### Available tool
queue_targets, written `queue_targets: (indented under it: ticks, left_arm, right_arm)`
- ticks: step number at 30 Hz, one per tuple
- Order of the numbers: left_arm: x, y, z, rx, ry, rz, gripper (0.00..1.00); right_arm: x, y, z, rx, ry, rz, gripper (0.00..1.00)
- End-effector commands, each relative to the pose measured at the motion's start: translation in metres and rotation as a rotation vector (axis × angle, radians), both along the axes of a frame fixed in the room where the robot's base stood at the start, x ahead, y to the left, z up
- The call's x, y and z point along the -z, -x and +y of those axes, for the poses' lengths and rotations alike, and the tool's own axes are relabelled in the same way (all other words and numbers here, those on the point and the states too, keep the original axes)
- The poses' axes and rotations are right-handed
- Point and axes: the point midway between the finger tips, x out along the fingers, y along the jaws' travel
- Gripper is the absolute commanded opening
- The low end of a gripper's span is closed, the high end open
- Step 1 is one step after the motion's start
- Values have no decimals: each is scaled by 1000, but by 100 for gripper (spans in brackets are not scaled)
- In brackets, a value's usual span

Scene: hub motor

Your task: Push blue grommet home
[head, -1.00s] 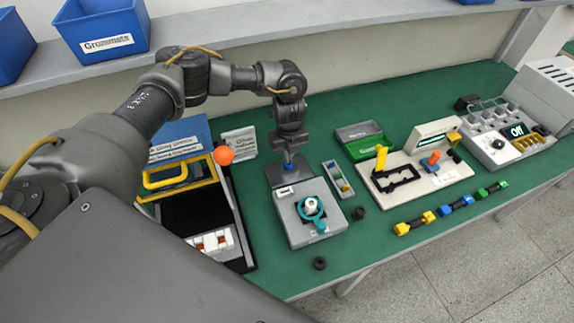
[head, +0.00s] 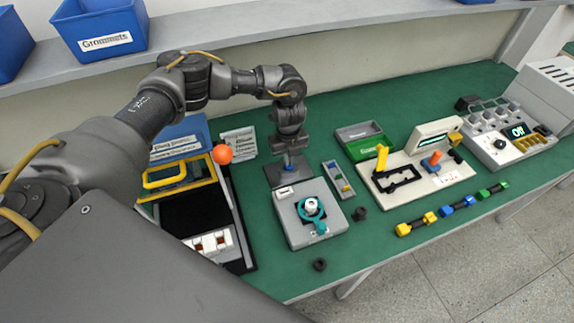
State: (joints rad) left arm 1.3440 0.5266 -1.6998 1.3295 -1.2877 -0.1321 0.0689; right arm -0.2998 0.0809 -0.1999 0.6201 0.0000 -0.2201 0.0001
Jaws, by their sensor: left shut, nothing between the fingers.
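The blue grommet (head: 288,168) is a small blue spot at the grey back plate (head: 279,178) of the grey fixture (head: 308,233). My left gripper (head: 289,157) points down with its fingers shut and empty, directly above the grommet. The fingertips hide part of it, and I cannot tell whether they touch it or how deep it sits. The fixture's front part carries a teal ring with a white centre (head: 312,207). My right gripper is not in view.
A compartment strip (head: 338,180) and a black grommet (head: 360,214) lie right of the fixture. Another black ring (head: 320,265) lies in front.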

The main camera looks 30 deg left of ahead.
Motion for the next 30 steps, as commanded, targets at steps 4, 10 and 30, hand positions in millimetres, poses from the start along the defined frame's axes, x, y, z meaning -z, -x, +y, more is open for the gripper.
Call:
queue_targets:
  ticks: [4, 10, 30]
  left_arm:
    - [-7, 0, 0, 0, 0, 0, 0]
    - [-24, 0, 0, 0, 0, 0, 0]
    - [-71, 0, 0, 0, 0, 0, 0]
  right_arm:
    - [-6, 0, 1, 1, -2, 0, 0]
    - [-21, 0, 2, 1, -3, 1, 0]
    - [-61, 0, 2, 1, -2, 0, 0]
